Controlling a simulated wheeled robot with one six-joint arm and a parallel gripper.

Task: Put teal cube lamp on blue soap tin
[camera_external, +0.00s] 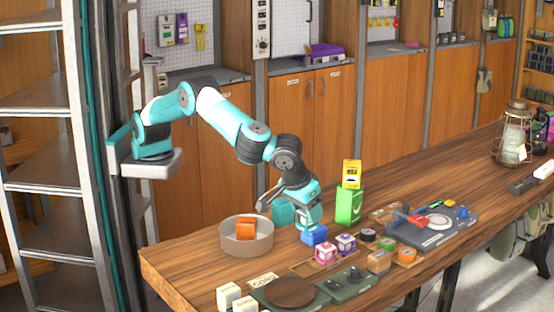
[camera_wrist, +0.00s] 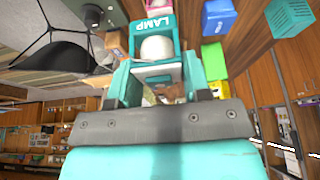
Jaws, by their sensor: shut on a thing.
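The teal cube lamp (camera_wrist: 160,22) shows in the wrist view with a white LAMP label and a round white part. My gripper (camera_wrist: 160,85) is shut on it, with a finger on each side. In the external view my gripper (camera_external: 309,222) points down over the table, and the lamp is hard to tell from the teal wrist. The blue soap tin (camera_external: 314,236) sits on the table just below my gripper. A blue box, likely that tin, shows at the top of the wrist view (camera_wrist: 218,16). I cannot tell whether the lamp touches it.
A teal slatted box (camera_external: 283,211) and a green box (camera_external: 350,205) with a yellow box (camera_external: 352,173) on top stand close behind. A round bowl (camera_external: 261,243) holding an orange block is left. Pink and purple cubes (camera_external: 326,252) crowd the front right.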

